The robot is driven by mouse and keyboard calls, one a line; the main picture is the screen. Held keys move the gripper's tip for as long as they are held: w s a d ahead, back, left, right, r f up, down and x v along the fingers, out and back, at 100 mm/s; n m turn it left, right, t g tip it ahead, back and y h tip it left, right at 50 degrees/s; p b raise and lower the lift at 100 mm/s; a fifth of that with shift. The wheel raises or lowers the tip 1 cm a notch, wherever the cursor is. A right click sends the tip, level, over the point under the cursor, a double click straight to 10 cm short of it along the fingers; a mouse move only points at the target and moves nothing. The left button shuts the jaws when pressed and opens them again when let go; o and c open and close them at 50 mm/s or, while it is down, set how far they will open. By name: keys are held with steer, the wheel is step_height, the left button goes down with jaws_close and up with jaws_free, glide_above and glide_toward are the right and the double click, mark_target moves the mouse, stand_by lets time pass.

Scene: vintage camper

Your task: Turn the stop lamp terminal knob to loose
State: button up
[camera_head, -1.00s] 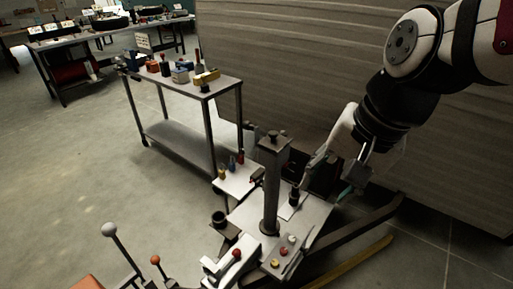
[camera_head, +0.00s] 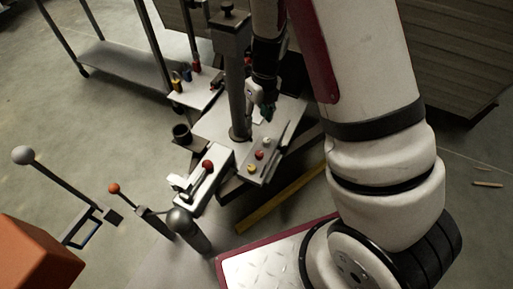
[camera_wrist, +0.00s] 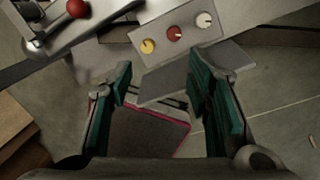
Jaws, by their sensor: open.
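A small panel carries a yellow knob (camera_head: 251,168), a red knob (camera_head: 260,155) and a white knob (camera_head: 267,141), each with a light pointer mark. I cannot read which one is the stop lamp terminal. In the wrist view the yellow knob (camera_wrist: 147,46), red knob (camera_wrist: 175,33) and white knob (camera_wrist: 204,20) lie beyond the fingertips, toward the top. My gripper (camera_wrist: 162,80) is open and empty, apart from all three knobs. In the head view my gripper (camera_head: 264,108) hangs over the bench, behind the panel, partly hidden by my arm.
A thick grey post (camera_head: 235,90) rises close to the left of my gripper. A red ball-topped lever unit (camera_head: 208,166) stands left of the knob panel. A cart (camera_head: 125,60) stands at the back left. Ball-topped levers (camera_head: 22,155) stand at the left.

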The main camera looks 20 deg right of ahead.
mark_target(259, 153)
steer(key=f+m+b, duration=0.1)
steer(key=f+b, duration=0.1)
steer(key=f, duration=0.4)
steer(key=f+m+b, duration=0.1)
steer(key=f+b, duration=0.1)
steer(key=f, duration=0.5)
steer(key=d+f+m+b, duration=0.1)
steer(key=f+b, duration=0.2)
steer(key=f, duration=0.4)
steer(key=shift+w+h, duration=0.35)
steer(key=shift+h, duration=0.05)
steer(key=shift+c, duration=0.5)
jaws_close()
